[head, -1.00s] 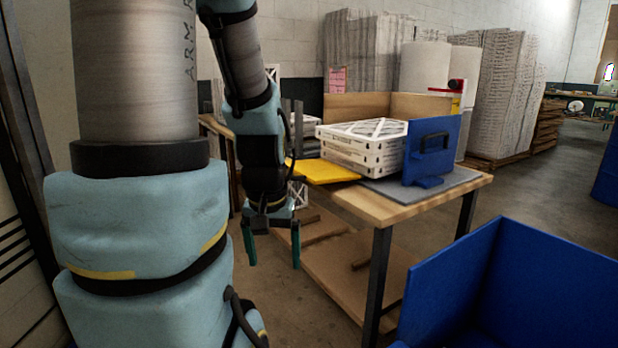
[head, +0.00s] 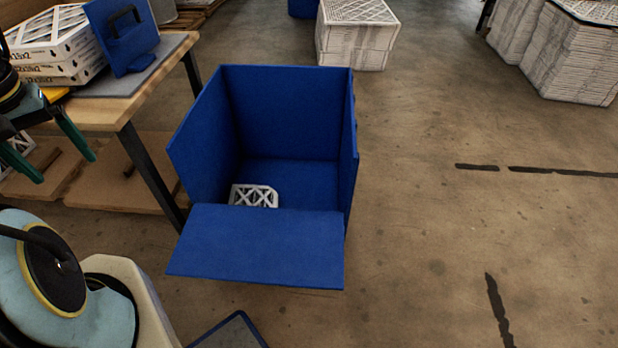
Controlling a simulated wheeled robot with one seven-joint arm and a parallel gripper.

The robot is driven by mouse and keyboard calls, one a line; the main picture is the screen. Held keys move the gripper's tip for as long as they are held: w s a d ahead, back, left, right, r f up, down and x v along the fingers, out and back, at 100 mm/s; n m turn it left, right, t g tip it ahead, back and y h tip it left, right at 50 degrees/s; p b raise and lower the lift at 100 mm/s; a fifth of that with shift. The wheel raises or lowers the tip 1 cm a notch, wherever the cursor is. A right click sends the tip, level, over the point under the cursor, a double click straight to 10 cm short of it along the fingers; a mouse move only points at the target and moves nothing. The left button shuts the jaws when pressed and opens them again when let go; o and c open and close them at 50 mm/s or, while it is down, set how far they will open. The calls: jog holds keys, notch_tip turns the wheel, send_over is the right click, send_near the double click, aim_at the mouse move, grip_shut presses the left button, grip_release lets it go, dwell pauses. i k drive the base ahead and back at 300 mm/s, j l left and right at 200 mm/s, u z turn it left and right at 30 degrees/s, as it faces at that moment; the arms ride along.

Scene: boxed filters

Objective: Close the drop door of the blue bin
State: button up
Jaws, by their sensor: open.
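The blue bin (head: 285,110) stands on the floor in the middle of the head view. Its drop door (head: 262,245) is folded down and out at the front, lying about flat toward me, so the bin's near side is open. A white boxed filter (head: 254,196) with a lattice face lies inside on the bin floor, partly hidden by the door. My gripper (head: 58,155) is at the left edge, open with nothing seen between its fingers. It is left of the bin, by the table, well apart from the door.
The wooden table (head: 165,66) at upper left holds stacked boxed filters (head: 52,45) and a blue upright plate with a handle (head: 122,30). Its dark leg stands close to the bin's left side. Filter stacks (head: 355,35) stand behind. The floor right of the bin is clear.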

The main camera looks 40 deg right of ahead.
aim_at(281, 247)
jog(key=z, duration=1.05)
